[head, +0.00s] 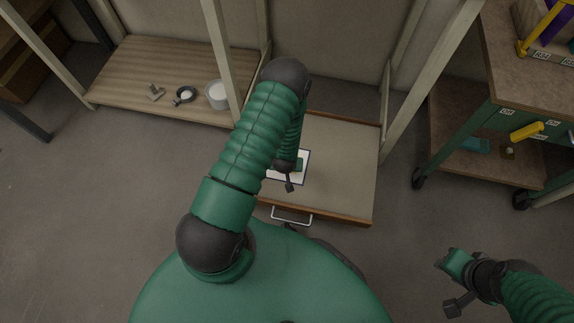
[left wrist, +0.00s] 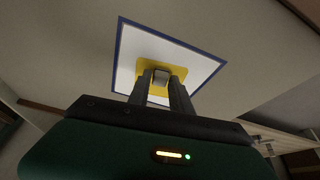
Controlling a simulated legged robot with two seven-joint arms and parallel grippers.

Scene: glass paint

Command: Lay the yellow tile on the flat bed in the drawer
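The yellow tile (left wrist: 160,75) shows in the left wrist view around and behind my left fingertips, over a white square with a blue border (left wrist: 125,62). A grey block sits between the fingers at the tile's middle. My left gripper (left wrist: 162,82) appears shut on this block; I cannot tell whether the tile touches the white square. In the head view, my left gripper (head: 289,185) is above the white square (head: 302,158) in the open drawer (head: 345,165), and my arm hides part of the square and the tile. My right gripper (head: 453,306) is at the lower right, away from the drawer; its fingers are unclear.
The drawer has a wooden rim and a metal handle (head: 291,216). A slatted shelf (head: 130,80) at the left bears a white pot (head: 216,94) and small items. A workbench on wheels (head: 480,150) stands at the right. The floor between is clear.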

